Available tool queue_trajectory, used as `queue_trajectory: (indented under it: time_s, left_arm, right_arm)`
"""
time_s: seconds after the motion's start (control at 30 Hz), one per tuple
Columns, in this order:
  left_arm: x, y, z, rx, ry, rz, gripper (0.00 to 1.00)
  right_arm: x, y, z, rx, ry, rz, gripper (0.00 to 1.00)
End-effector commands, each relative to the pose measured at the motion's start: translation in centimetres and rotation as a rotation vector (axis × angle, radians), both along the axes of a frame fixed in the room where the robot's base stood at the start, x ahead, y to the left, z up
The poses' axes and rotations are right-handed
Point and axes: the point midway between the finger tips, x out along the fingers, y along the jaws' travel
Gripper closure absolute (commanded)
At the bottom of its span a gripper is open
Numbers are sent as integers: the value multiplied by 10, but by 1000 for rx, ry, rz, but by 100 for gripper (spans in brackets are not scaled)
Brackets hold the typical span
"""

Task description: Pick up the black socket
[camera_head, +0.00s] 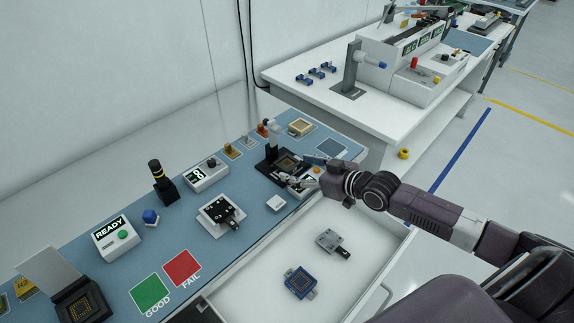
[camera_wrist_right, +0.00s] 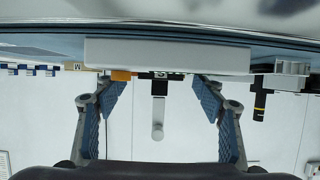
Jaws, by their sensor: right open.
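A black socket (camera_head: 285,163) with a gold-brown centre sits on the blue mat at the far end of the bench, below a dark upright post. Another black socket (camera_head: 80,303) with a gold-brown contact area and a raised grey lid stands at the lower left. I cannot tell which one the task names. My right gripper (camera_head: 306,173) is just right of the far socket and partly covers its surroundings. In the right wrist view the gripper (camera_wrist_right: 160,96) has its blue-padded fingers wide apart with nothing held. My left gripper is not in view.
An open white drawer (camera_head: 262,262) holds a blue socket (camera_head: 300,282) and a grey clamp piece (camera_head: 330,240). Green and red squares mark the front.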

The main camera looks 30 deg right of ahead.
Motion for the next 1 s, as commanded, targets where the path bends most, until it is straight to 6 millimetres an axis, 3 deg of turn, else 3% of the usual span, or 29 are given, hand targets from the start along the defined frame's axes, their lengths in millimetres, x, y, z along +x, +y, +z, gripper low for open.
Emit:
queue_trajectory:
  time_s: [0.33, 0.77, 1.0]
  left_arm:
    - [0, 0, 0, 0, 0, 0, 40]
    - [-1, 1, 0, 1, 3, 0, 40]
    - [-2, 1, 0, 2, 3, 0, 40]
  right_arm:
    - [4, 2, -2, -1, 1, 0, 37]
    - [4, 1, -2, -1, 1, 0, 84]
    - [4, 1, 0, -1, -2, 1, 84]
